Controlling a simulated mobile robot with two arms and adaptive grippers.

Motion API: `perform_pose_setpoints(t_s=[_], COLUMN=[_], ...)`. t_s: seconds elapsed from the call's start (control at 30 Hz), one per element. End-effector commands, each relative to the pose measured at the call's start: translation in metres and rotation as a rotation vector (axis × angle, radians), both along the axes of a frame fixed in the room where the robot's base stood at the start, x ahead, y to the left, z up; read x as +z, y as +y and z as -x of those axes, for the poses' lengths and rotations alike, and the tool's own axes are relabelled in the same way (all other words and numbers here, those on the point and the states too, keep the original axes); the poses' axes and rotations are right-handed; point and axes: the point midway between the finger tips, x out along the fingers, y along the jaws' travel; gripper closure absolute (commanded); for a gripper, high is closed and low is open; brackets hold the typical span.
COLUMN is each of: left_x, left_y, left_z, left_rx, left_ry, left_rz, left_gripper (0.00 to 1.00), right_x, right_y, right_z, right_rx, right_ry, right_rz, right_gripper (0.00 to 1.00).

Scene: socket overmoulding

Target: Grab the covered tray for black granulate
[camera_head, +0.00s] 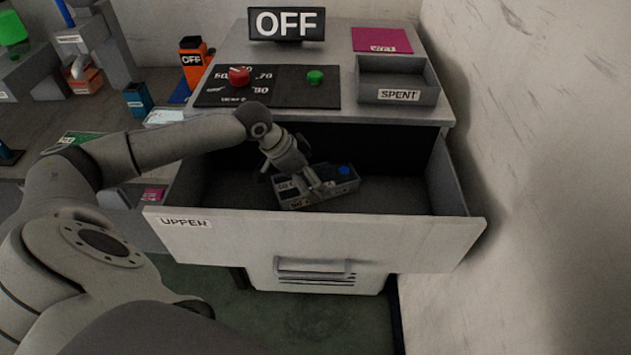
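A small dark grey tray (342,188) with pale labels and a blue spot (344,170) on top lies in the open upper drawer (330,232). Its lettering is too small to read, so I cannot tell whether it is the one for black granulate. My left gripper (322,187) reaches down into the drawer from the left and is at the top of this tray. The fingers are small and dark against it, so I cannot tell whether they are open or shut on it. My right gripper is not in view.
The drawer's front and side walls surround the tray. Above stand a control panel (268,96) with red and green knobs, an OFF sign (286,24) and an open grey SPENT tray (398,96). A wall (540,180) closes the right. A lower drawer (315,283) is shut.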

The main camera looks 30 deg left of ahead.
Motion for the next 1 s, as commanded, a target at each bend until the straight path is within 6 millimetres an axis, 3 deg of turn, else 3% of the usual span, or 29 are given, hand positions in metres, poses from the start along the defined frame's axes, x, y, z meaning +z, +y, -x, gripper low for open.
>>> perform_pose_setpoints(t_s=[0.2, 0.47, 1.0], left_x=[-0.022, -0.026, -0.024], left_y=[-0.008, -0.008, -0.008], left_z=[-0.010, -0.011, -0.012], left_rx=[0.000, -0.001, -0.001], left_ry=[-0.001, -0.001, -0.005], left_rz=[0.001, -0.002, -0.002], left_gripper=[0.00, 0.00, 0.65], right_x=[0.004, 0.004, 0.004], right_y=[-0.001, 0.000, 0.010], right_z=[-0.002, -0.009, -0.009], right_rx=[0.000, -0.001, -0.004], right_ry=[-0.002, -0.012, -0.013], right_rz=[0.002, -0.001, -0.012], right_gripper=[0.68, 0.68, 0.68])
